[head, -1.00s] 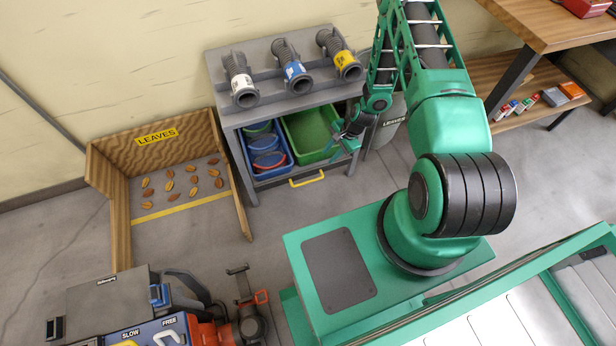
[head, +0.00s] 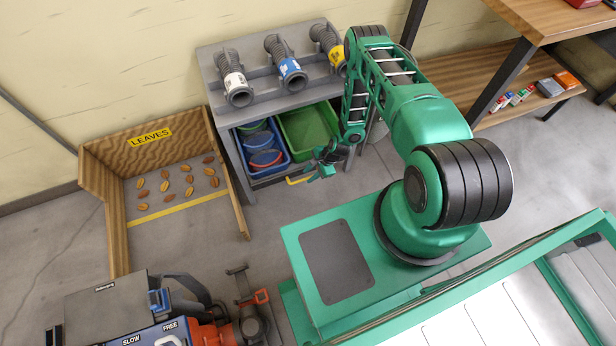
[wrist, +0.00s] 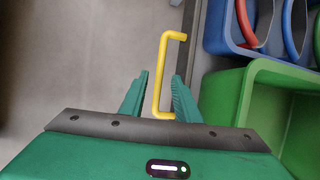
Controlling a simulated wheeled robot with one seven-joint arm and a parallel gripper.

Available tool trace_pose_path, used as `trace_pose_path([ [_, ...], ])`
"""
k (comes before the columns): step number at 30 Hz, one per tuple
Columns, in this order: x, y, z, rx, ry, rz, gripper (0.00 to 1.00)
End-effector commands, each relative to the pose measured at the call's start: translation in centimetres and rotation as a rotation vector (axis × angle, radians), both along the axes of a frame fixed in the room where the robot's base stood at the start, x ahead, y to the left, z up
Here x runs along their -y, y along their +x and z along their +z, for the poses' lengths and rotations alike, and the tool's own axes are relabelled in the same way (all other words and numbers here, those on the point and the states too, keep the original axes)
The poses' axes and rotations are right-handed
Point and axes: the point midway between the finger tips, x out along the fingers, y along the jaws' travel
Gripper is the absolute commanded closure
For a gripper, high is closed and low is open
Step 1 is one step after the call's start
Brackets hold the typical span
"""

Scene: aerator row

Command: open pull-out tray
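The pull-out tray (head: 268,179) sits under the grey bench and carries a blue bin and a green bin. Its yellow handle (head: 297,181) is on the front; in the wrist view the handle (wrist: 165,68) runs lengthwise between my fingers. My gripper (head: 322,168) is at the right end of the handle in the head view, hiding part of it. In the wrist view my gripper (wrist: 160,88) is open, with its two green fingers on either side of the handle. A gap shows on the left; contact on the right is unclear.
The green bin (wrist: 241,80) and blue bin (wrist: 222,40) are close to the right finger. Several hoses with collars lie on the bench (head: 262,104). A wooden leaves bay (head: 112,200) stands left. Floor in front of the tray is clear.

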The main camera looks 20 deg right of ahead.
Motion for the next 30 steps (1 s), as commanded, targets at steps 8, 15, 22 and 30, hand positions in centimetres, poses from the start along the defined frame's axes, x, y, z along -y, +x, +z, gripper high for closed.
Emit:
trace_pose_path([
  [8,-0.9,0.4,-2.0,-0.001,0.000,0.001,0.71],
  [15,-0.9,0.4,-2.1,-0.001,-0.001,0.001,0.71],
  [22,-0.9,0.4,-2.1,-0.001,-0.001,0.001,1.00],
  [30,-0.9,0.2,-2.1,-0.001,-0.001,0.000,1.00],
])
